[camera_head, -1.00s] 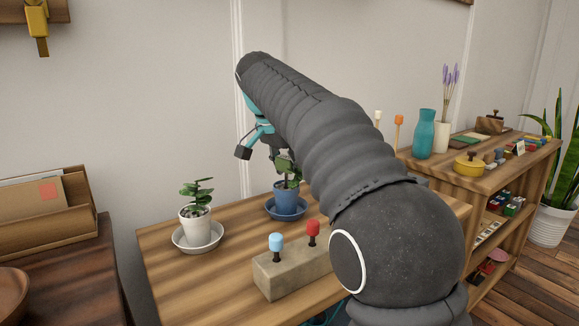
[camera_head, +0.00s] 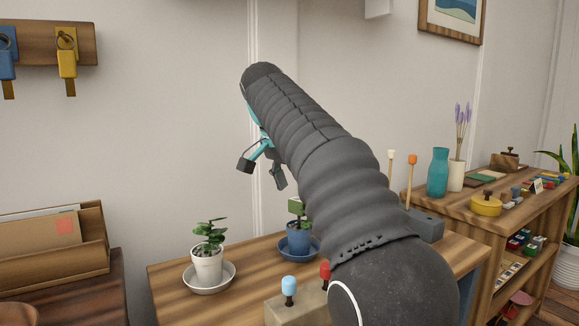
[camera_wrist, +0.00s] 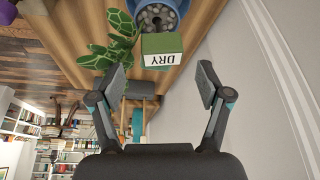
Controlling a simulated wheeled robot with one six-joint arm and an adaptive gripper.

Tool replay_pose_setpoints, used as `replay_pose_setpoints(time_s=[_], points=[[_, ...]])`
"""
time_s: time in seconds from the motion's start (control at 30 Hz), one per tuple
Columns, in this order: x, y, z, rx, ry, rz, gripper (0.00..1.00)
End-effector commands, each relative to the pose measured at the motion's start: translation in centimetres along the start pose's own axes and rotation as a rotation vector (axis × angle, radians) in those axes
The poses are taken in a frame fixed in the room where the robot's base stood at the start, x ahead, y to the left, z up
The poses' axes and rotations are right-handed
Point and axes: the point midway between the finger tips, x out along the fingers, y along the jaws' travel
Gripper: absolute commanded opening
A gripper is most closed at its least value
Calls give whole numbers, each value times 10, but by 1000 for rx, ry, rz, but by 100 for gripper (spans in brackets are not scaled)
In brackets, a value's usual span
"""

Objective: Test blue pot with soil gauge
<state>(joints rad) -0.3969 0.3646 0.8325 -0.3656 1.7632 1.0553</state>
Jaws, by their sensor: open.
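The blue pot (camera_head: 299,245) stands on a blue saucer (camera_head: 299,257) on the wooden table, with a leafy plant in it. In the wrist view the pot (camera_wrist: 143,3) is cut off at the top edge, showing grey pebbles. A small green block with a cream face reading "DRY", seemingly the soil gauge (camera_wrist: 162,45), is at the pot's rim. It also shows above the pot in the head view (camera_head: 296,206). Its lower part is hidden. My gripper (camera_head: 262,172) is open and empty, above and apart from the gauge; its fingers (camera_wrist: 161,84) also show in the wrist view.
A white pot (camera_head: 207,265) with a plant stands left of the blue pot. A stone block (camera_head: 285,310) holds blue-capped and red-capped pegs in front. A grey block (camera_head: 428,226) with white-tipped and orange-tipped sticks stands at the right. A wall rack with keys (camera_head: 66,50) hangs at upper left.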

Motion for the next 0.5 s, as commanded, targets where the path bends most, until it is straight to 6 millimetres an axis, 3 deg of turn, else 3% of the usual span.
replay_pose_setpoints(time_s=[0.2,0.5], points=[[-29,-1,0,1,1,-2,77],[-50,-2,-1,0,1,0,77]])
